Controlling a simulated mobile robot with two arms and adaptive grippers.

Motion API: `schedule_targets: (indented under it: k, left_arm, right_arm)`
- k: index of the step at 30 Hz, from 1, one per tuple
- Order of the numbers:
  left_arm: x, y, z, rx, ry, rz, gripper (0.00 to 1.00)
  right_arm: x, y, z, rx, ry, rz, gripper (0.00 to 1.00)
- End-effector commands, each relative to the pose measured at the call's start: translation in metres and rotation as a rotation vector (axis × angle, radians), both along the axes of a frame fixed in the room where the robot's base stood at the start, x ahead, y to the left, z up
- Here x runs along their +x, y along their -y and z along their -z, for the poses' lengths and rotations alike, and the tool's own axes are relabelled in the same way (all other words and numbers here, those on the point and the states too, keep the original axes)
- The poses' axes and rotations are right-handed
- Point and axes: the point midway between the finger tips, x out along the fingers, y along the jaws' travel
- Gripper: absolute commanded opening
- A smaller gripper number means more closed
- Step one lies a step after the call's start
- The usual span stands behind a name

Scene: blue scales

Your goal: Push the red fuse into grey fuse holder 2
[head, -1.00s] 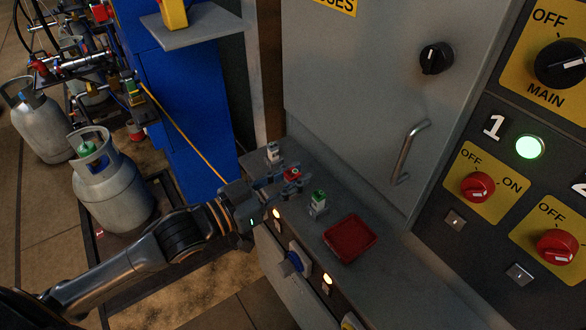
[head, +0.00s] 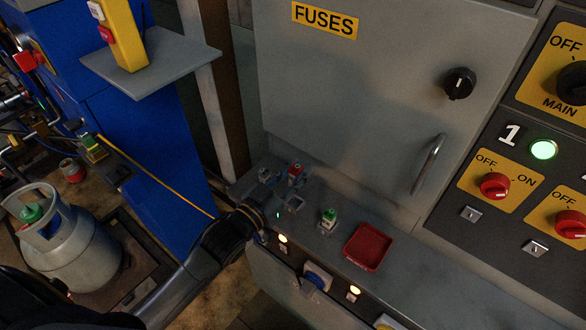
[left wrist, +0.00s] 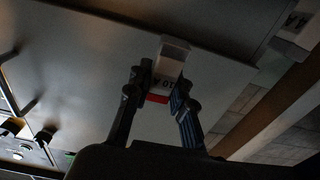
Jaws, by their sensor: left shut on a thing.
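The red fuse (head: 296,170) shows as a small red top over a grey body at the left end of the grey ledge. My left gripper (head: 285,186) is shut on it. In the left wrist view the fuse's red band (left wrist: 157,98) and its marked pale part lie between the fingers (left wrist: 158,92), and a pale block extends beyond the fingertips. The fuse is at or over the leftmost holder position. I cannot tell how deep it sits, and that holder is largely hidden. A green fuse (head: 329,215) stands in another grey holder to the right. My right gripper is not in view.
A red tray (head: 367,247) lies empty on the ledge, right of the green fuse. The grey fuse cabinet door (head: 350,100) with its handle (head: 428,165) rises behind. A switch panel (head: 500,220) is at the right, and a blue cabinet (head: 150,150) at the left.

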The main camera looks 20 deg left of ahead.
Motion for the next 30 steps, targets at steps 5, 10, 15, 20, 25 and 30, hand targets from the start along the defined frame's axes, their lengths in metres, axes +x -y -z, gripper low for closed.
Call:
schedule_targets:
  k: [5,10,15,20,25,30]
  left_arm:
    - [0.0,0.0,-0.001,0.0,0.001,0.001,0.0]
    - [0.0,0.0,-0.002,0.0,-0.001,0.001,0.0]
    - [0.0,0.0,0.013,0.0,0.0,0.002,0.0]
    - [0.0,0.0,0.029,0.0,-0.001,0.001,0.0]
    - [0.0,0.0,0.045,0.0,0.0,0.001,0.0]
    - [0.0,0.0,0.056,0.0,0.0,0.002,0.0]
  right_arm:
    - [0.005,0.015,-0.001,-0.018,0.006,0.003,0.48]
    - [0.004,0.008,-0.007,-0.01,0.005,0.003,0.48]
    - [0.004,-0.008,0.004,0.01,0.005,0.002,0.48]
    - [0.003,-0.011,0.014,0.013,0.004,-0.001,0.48]
    - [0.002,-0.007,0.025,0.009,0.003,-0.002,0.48]
    - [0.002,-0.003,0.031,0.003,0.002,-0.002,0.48]
